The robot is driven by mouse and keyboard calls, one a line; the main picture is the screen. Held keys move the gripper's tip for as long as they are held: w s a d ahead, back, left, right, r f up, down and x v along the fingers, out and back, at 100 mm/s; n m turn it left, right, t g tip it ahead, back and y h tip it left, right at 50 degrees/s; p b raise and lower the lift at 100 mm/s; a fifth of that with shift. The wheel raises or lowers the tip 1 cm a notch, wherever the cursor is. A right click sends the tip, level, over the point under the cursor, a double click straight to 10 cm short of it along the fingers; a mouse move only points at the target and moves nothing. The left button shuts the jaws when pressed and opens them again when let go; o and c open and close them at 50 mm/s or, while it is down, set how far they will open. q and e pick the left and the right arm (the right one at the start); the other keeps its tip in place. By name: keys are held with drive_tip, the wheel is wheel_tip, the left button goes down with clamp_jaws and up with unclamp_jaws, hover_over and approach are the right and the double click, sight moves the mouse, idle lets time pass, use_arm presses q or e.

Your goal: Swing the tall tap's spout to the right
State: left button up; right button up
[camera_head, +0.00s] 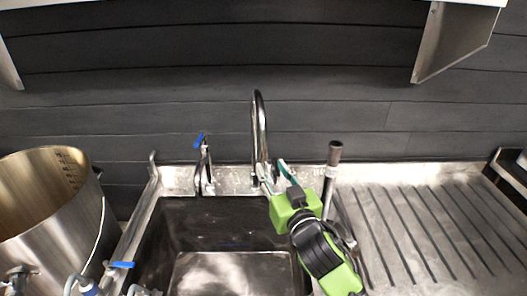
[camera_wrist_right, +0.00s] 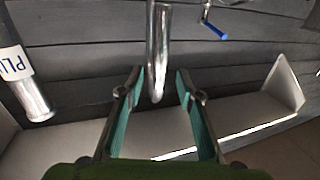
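The tall tap (camera_head: 258,130) is a chrome gooseneck at the back edge of the sink, its spout seen nearly end-on in the head view. My right gripper (camera_head: 274,178) is low at the tap, just right of the spout's line. In the right wrist view, the spout (camera_wrist_right: 158,45) hangs down between the two teal-padded fingers of my right gripper (camera_wrist_right: 160,76). The fingers are open, with a gap on each side of the spout; I see no contact. My left gripper is not in view.
A smaller tap with a blue handle (camera_head: 199,140) stands left of the tall tap. An upright pipe (camera_head: 333,165) stands close right of my gripper. The sink basin (camera_head: 215,235) looks empty. A ribbed drainboard (camera_head: 410,225) lies right, a steel pot (camera_head: 60,235) left.

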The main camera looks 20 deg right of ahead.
sight(265, 158)
drive_tip(key=w+p, duration=0.1)
drive_tip(key=w, duration=0.6)
drive_tip(key=shift+w+a+p, duration=0.1)
drive_tip(key=shift+w+p, duration=0.2)
drive_tip(key=shift+w, duration=0.05)
clamp_jaws()
